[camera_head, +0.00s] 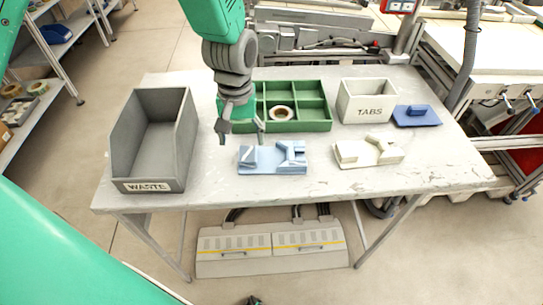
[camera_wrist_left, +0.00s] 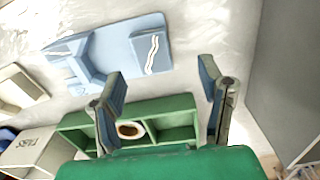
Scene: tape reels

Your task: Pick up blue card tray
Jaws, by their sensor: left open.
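The light blue card tray (camera_head: 258,163) lies flat near the front middle of the table, with raised blocks on its right part. In the left wrist view the light blue tray (camera_wrist_left: 112,45) is at the top, with white wavy lines on one block. My right gripper is in neither view.
A grey WASTE bin (camera_head: 131,184) stands left. A green divided tray (camera_head: 312,118) holding a tape reel (camera_head: 281,113) is behind. A cream TABS box (camera_head: 368,110), a dark blue tray (camera_head: 416,118) and a cream holder (camera_head: 368,153) are right. The table front (camera_head: 318,193) is clear.

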